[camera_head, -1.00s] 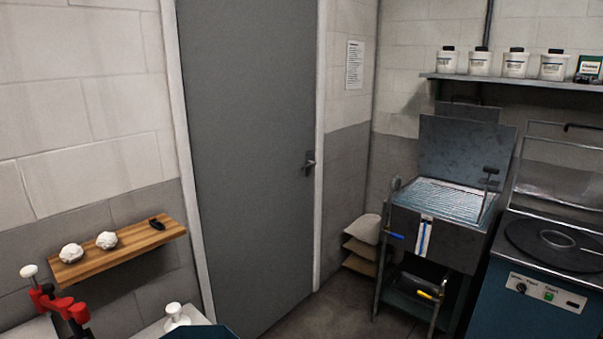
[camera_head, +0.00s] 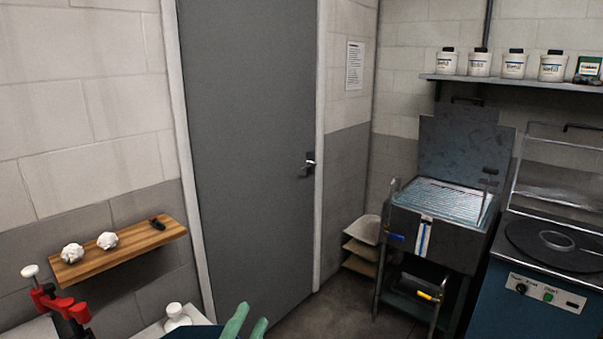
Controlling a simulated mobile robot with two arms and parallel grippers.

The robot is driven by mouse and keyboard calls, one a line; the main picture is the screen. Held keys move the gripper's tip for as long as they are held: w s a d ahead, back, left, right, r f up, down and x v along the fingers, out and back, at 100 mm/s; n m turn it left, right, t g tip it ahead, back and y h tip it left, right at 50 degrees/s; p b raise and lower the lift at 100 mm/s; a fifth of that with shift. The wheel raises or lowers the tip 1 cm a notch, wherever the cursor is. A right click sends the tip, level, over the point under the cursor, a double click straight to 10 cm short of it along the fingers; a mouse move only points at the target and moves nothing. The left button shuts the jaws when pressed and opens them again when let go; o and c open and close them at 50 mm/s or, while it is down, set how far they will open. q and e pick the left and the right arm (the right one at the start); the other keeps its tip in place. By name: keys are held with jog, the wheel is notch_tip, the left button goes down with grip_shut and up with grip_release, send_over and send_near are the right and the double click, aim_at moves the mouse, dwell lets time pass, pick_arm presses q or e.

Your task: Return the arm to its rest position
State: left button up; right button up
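My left gripper (camera_head: 250,318) shows at the bottom edge, left of the middle, in the head view. Its two green fingertips point up and stand a little apart, with nothing visible between them. The rest of the gripper is cut off by the frame. A dark blue part beside it at the bottom edge looks like my own arm. My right gripper is not in view.
A white bottle (camera_head: 176,315) stands just left of my gripper. A red clamp (camera_head: 62,306) is at the lower left, below a wooden shelf (camera_head: 128,250). A grey door (camera_head: 250,150), a metal press (camera_head: 440,220) and a blue machine (camera_head: 535,290) stand beyond.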

pick_arm(q)
jog(key=s+a+f+n+g+y, duration=0.2)
jog(key=a+f+n+g+y, duration=0.2)
jog(key=a+f+n+y, duration=0.4)
jog(key=s+a+f+n+g+h, duration=0.1)
jog(key=s+a+f+n+g, duration=0.1)
jog(key=s+f+g, duration=0.7)
jog(key=s+a+f+n+g+h, duration=0.1)
jog(key=s+a+f+n+g, duration=0.15)
jog(key=s+f, duration=0.8)
jog(key=s+d+f+g+b, duration=0.1)
jog(key=s+f+b, duration=0.2)
jog(key=f, duration=1.2)
jog(key=s+f+g+b, duration=0.1)
jog(key=s+f+b, duration=0.15)
jog(key=f, duration=1.25)
jog(key=s+a+f+b, duration=0.1)
jog(key=s+f+b, duration=0.1)
jog(key=s+f, duration=0.6)
jog(key=s+a+f+g+b, duration=0.1)
jog(key=s+f+b, duration=0.1)
jog(key=s+f, duration=0.6)
notch_tip(320, 180, down, 4)
jog(key=shift+s+a+r+m, duration=0.15)
jog(key=shift+s+a+m, duration=0.05)
jog(key=shift+a+m, duration=0.15)
